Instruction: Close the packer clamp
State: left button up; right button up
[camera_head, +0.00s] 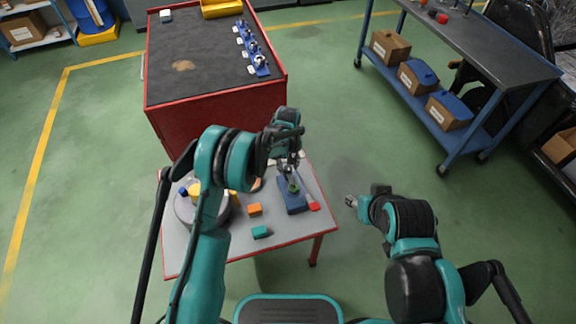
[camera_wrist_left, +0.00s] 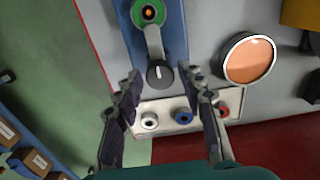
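The packer clamp appears to be the blue-based device (camera_head: 291,196) on the small grey table. In the left wrist view, its blue base (camera_wrist_left: 174,30) carries a green ring with an orange centre (camera_wrist_left: 148,13) and a grey lever (camera_wrist_left: 155,45) ending in a black knob (camera_wrist_left: 160,73). My left gripper (camera_wrist_left: 162,80) is open, its fingers on either side of the knob; contact cannot be told. In the head view, the left gripper (camera_head: 289,163) is over the clamp's far end. My right gripper (camera_head: 350,202) hangs right of the table, too small to read.
A pale panel (camera_wrist_left: 165,104) with white, blue and red buttons lies by the clamp. An orange block (camera_head: 255,209), a teal block (camera_head: 260,232) and a round grey plate (camera_head: 186,212) are left. A red cabinet (camera_head: 215,120) stands behind.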

pick_arm(q)
jog(key=shift+r, duration=0.1)
notch_tip(320, 180, up, 12)
dwell(0.6)
dwell(0.4)
notch_tip(320, 180, up, 9)
jog(key=t, duration=0.2)
send_over(288, 168)
jog(key=s+a, duration=0.5)
jog(key=a, duration=0.1)
jog(key=s+a+r+m+t, duration=0.1)
jog(key=s+a+r+m, duration=0.1)
jog(key=s+a+r, duration=0.4)
jog(key=s+a+f+m+t, duration=0.1)
jog(key=s+a+t, duration=0.1)
jog(key=s, duration=0.6)
jog(key=s+a+t, duration=0.2)
jog(key=s+a, duration=0.1)
jog(key=s, duration=0.6)
jog(key=shift+s+a+f+m, duration=0.2)
jog(key=shift+s+f+m, duration=0.05)
jog(key=shift+f+m, duration=0.15)
